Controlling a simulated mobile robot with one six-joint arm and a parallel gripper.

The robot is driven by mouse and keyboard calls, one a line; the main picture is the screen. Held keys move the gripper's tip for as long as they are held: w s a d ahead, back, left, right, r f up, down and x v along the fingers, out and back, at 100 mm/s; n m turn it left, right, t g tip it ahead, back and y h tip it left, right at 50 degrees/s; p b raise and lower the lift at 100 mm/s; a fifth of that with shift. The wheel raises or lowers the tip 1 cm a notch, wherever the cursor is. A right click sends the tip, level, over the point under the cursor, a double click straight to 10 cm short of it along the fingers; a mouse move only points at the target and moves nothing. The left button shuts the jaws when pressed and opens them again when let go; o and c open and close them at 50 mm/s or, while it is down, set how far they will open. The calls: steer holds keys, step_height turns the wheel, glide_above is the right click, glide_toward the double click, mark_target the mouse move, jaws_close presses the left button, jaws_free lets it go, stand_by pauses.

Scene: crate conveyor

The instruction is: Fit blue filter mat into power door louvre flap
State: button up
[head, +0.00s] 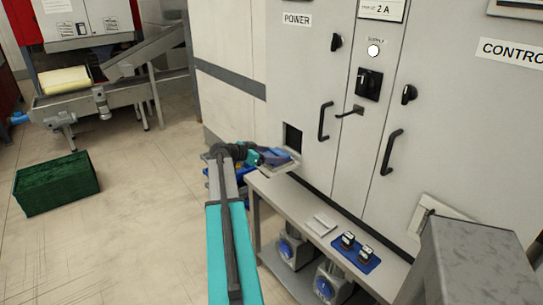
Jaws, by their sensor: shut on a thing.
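The POWER door (305,75) is a light grey cabinet door with a dark square opening (293,138) low on its left part. A pale louvre flap (293,166) juts out below the opening, partly hidden. My gripper (264,156) is just left of and below the opening, at the end of my teal arm. It is shut on a small blue piece, which looks like the blue filter mat (277,156), in front of the opening and above the flap. The fingertips are too small to make out. Whether the mat touches the flap, I cannot tell.
Another pale flap (425,212) tilts out at right. A green crate (56,184) stands on open floor at left.

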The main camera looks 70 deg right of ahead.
steer(key=shift+f+b, duration=0.4)
steer(key=shift+b, duration=0.15)
steer(key=o, duration=1)
steer(key=shift+o, duration=0.2)
steer(key=shift+r+p, duration=0.35)
steer(key=shift+p, duration=0.1)
steer(key=shift+r+p, duration=0.5)
steer(key=shift+p, duration=0.25)
steer(key=b+v, duration=0.3)
steer(key=v, duration=0.9)
steer(key=shift+f, duration=0.3)
